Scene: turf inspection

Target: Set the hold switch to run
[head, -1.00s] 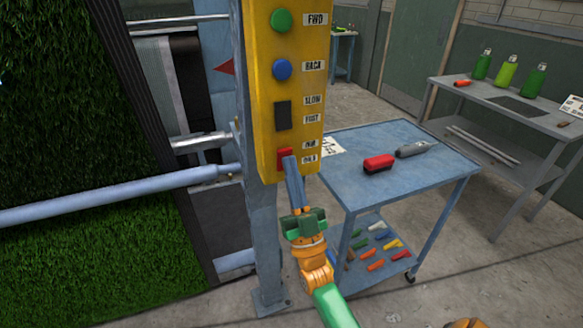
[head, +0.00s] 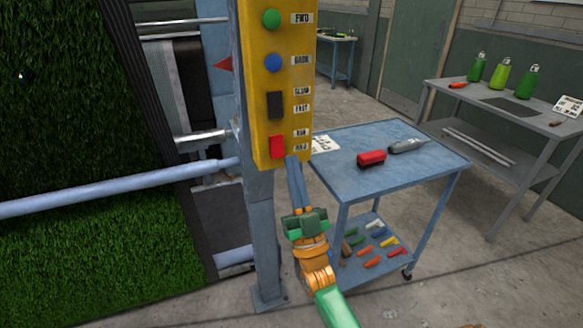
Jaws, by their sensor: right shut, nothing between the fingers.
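The hold switch is a red rocker (head: 277,147) at the bottom of the yellow control panel (head: 263,100). Small labels beside it look like RUN above and HOLD below. Its whole red face shows; which way it is tipped I cannot tell for sure. My right gripper (head: 291,160) is shut and empty. Its fingertips are just right of and below the rocker, near the panel's lower edge, and appear apart from the rocker. My left gripper is not in view.
Above the switch are a black SLOW/FAST rocker (head: 275,105), a blue button (head: 273,62) and a green button (head: 271,19). A blue metal post (head: 258,230) carries the panel. A blue cart (head: 420,165) stands close on the right. Green turf (head: 80,250) fills the left.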

